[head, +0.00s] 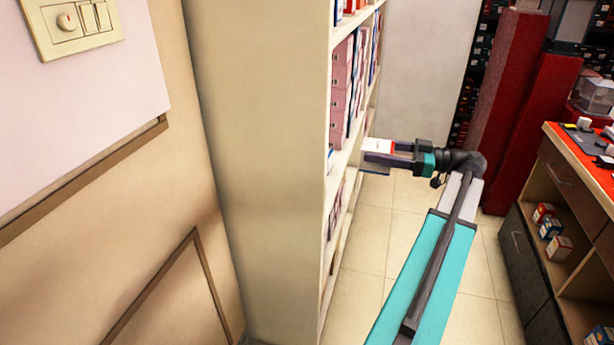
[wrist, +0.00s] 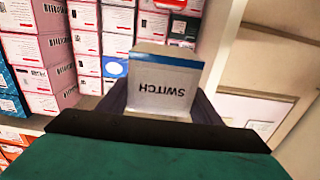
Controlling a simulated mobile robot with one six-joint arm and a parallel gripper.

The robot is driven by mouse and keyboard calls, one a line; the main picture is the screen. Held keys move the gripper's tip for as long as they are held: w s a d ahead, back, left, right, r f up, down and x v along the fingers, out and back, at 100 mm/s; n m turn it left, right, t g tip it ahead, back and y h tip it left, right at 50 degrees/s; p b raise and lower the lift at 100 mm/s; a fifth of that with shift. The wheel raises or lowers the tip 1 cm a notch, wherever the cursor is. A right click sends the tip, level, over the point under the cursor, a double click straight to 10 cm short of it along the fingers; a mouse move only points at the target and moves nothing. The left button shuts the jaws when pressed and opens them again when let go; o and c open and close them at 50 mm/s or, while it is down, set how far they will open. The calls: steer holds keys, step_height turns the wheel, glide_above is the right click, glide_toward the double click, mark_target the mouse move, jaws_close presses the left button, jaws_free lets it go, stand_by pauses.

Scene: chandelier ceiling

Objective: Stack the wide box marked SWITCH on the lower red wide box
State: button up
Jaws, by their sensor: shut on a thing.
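My gripper (head: 378,153) is at the face of the white shelf unit, on the aisle side. It is shut on the wide box marked SWITCH (wrist: 160,88), which is white with a blue stripe along one edge; its lettering appears upside down in the wrist view.
Pink and white boxes (wrist: 45,50) stand in stacks on the shelf, close to the held box. Orange-red boxes (wrist: 12,140) sit below a shelf board. The shelf unit's side panel (head: 258,150) is at the left. A counter (head: 562,165) stands right; tiled floor (head: 395,225) lies between.

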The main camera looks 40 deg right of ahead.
steer(key=shift+f+p+x, duration=0.45)
steer(key=shift+f+x, duration=0.05)
steer(key=shift+x, duration=2.75)
steer(key=shift+f+p+x, duration=0.5)
steer(key=shift+x, duration=2.8)
steer(key=shift+f+p+x, duration=0.45)
steer(key=shift+f+x, duration=0.1)
steer(key=shift+x, duration=2.7)
steer(key=shift+f, duration=0.1)
steer(key=shift+f, duration=1.45)
steer(key=shift+w+a+f+p, duration=0.1)
steer(key=shift+a+f+p, duration=0.05)
steer(key=shift+f+p, duration=0.25)
steer(key=shift+f, duration=0.15)
steer(key=o, duration=1.1)
steer(key=shift+r, duration=0.2)
